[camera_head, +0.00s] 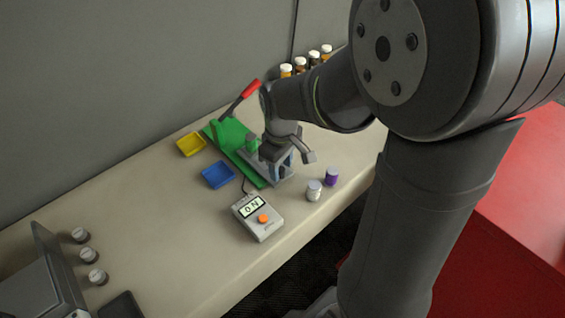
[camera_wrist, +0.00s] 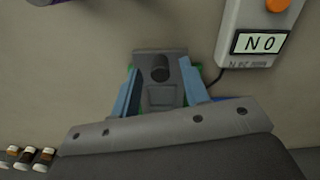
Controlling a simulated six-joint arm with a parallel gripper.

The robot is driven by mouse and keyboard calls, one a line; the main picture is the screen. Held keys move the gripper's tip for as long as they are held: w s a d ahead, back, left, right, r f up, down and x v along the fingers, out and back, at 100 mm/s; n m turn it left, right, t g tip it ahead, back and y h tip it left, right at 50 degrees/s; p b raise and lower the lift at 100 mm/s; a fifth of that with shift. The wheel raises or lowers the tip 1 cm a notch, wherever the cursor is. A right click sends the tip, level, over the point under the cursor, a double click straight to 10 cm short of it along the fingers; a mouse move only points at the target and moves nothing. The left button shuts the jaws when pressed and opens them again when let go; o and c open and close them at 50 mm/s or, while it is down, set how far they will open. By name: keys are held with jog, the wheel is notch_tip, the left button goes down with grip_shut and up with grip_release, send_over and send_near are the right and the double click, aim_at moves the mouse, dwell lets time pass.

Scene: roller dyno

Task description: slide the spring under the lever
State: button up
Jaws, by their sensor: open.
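The lever (camera_head: 251,87) has a red handle and stands raised at the back of a green base (camera_head: 213,130). My gripper (camera_head: 282,168) is over the front end of this base, above a grey metal plate (camera_head: 257,176). In the wrist view my gripper (camera_wrist: 159,68) has its two blue fingers apart. A grey block with a dark round stud (camera_wrist: 160,74) shows between them, with no spring visible there. A pale short cylinder (camera_head: 314,191) and a purple one (camera_head: 331,177) stand right of the base; I cannot tell whether either is the spring. My arm hides part of the base.
A force readout (camera_head: 258,217) with an orange button stands in front of the base. A blue tray (camera_head: 218,175) and a yellow tray (camera_head: 191,145) lie to its left. Several capped bottles (camera_head: 299,64) stand at the back. The bench's left middle is clear.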

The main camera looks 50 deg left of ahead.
grip_shut()
jog(key=a, duration=0.9)
grip_release()
notch_tip(320, 180, up, 17)
jog(key=shift+r, duration=0.2)
dwell(0.5)
